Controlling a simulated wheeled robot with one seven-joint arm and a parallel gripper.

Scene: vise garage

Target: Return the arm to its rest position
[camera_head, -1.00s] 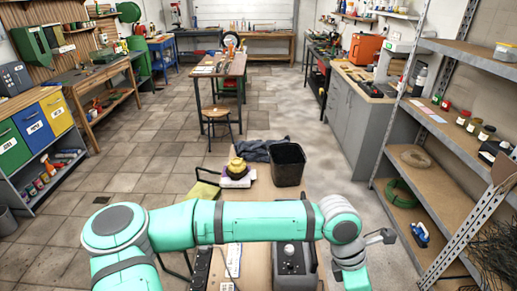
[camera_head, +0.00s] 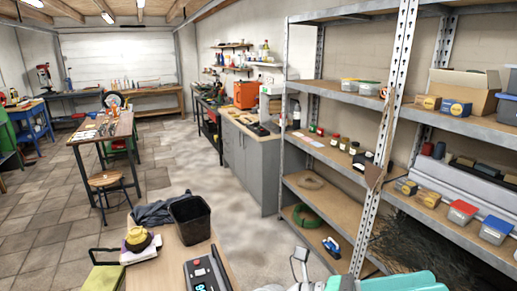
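Only a small piece of my teal and grey arm (camera_head: 385,283) shows at the bottom edge, right of centre. A small grey bracket on it (camera_head: 299,256) sticks up beside the near table. My gripper is out of the picture, below the frame, so its fingers and anything in them are hidden.
A near wooden table (camera_head: 168,264) bears a black bin (camera_head: 190,220), a yellow round object (camera_head: 138,238) and a grey device (camera_head: 207,276). A metal shelf unit (camera_head: 372,185) with boxes and jars stands close on the right. Concrete floor (camera_head: 238,226) lies clear between them.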

